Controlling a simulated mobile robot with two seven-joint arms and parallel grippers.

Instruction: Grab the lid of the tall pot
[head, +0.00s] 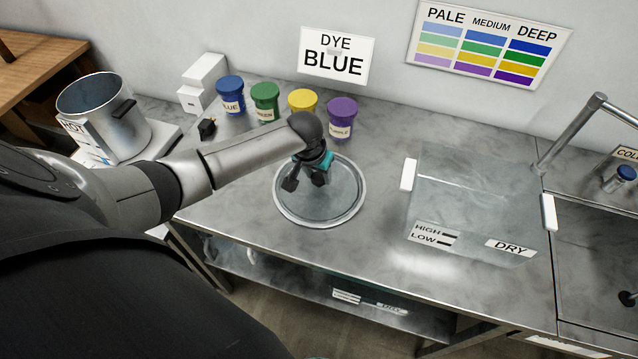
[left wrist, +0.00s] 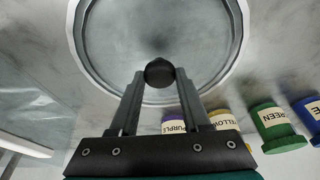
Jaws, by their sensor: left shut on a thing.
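The pot lid (head: 345,207) is a round glass disc with a metal rim, at the middle of the steel counter. It also shows in the left wrist view (left wrist: 105,45), with a round black knob (left wrist: 159,72) at its centre. My left gripper (head: 307,180) is above the lid, its fingers shut on the knob. I cannot tell whether the lid touches the counter. The tall metal pot (head: 115,127) stands at the left with its top uncovered. My right gripper is not in view.
Blue (head: 230,95), green (head: 265,101), yellow (head: 302,107) and purple (head: 341,117) dye tubs stand behind the lid. A clear tank (head: 470,215) is to the right, before a sink (head: 595,250). Bare counter (head: 385,170) lies between lid and tank.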

